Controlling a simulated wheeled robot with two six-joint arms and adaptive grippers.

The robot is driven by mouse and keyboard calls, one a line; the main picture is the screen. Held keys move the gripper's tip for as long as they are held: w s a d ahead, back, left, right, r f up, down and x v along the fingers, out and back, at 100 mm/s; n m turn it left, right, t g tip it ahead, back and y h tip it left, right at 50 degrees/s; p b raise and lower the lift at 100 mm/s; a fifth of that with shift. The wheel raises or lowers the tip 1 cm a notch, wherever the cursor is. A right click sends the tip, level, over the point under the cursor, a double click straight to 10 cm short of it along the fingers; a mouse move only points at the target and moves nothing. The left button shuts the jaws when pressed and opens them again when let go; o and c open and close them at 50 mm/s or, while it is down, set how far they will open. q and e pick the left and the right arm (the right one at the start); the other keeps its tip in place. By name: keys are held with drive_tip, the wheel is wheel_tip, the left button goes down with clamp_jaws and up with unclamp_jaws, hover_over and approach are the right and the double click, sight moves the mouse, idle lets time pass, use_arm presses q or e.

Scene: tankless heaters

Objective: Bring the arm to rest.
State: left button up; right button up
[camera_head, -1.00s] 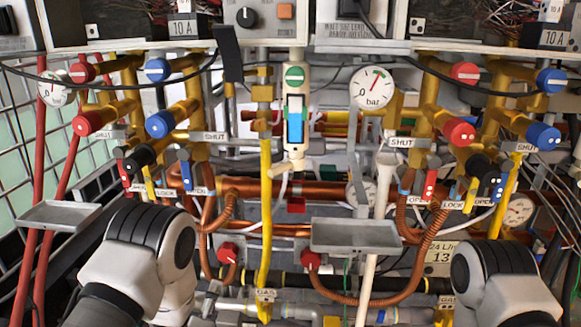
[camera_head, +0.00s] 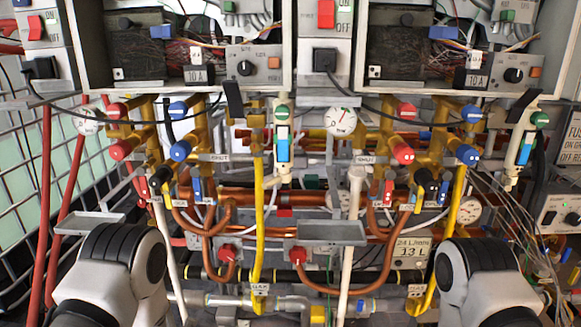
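Two of my arm links show at the bottom left and bottom right of the head view, white with black bands. Neither gripper is in the picture, so their fingers and any hold are hidden. The heater pipework stands in front of me, with red valve knobs (camera_head: 403,153), blue valve knobs (camera_head: 467,154) and black knobs (camera_head: 427,181) on brass pipes. A yellow gas pipe (camera_head: 259,220) runs down the middle. A round pressure gauge (camera_head: 340,121) faces me. No arm link visibly touches the pipework.
Open electrical boxes (camera_head: 141,52) with wires and switches hang along the top. Small grey trays stick out at the left (camera_head: 88,223) and centre (camera_head: 332,232). Red hoses (camera_head: 44,210) run down the left beside a tiled wall (camera_head: 20,180). Loose wires hang at the right.

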use_arm(q)
drive_tip(key=s+f+m+g+p, duration=0.3)
drive_tip(key=s+m+g, duration=0.4)
drive_tip(key=s, duration=0.7)
drive_tip(key=s+a+f+m+g+p, duration=0.1)
drive_tip(key=s+f+m+g+p, duration=0.2)
drive_tip(key=s+m+g, duration=0.4)
drive_tip(key=s+g, duration=0.1)
drive_tip(key=s, duration=0.7)
drive_tip(key=shift+s+a+f, duration=0.2)
drive_tip(key=shift+f, duration=0.15)
use_arm(e)
wheel_tip(320, 180, up, 8)
drive_tip(key=shift+f, duration=0.15)
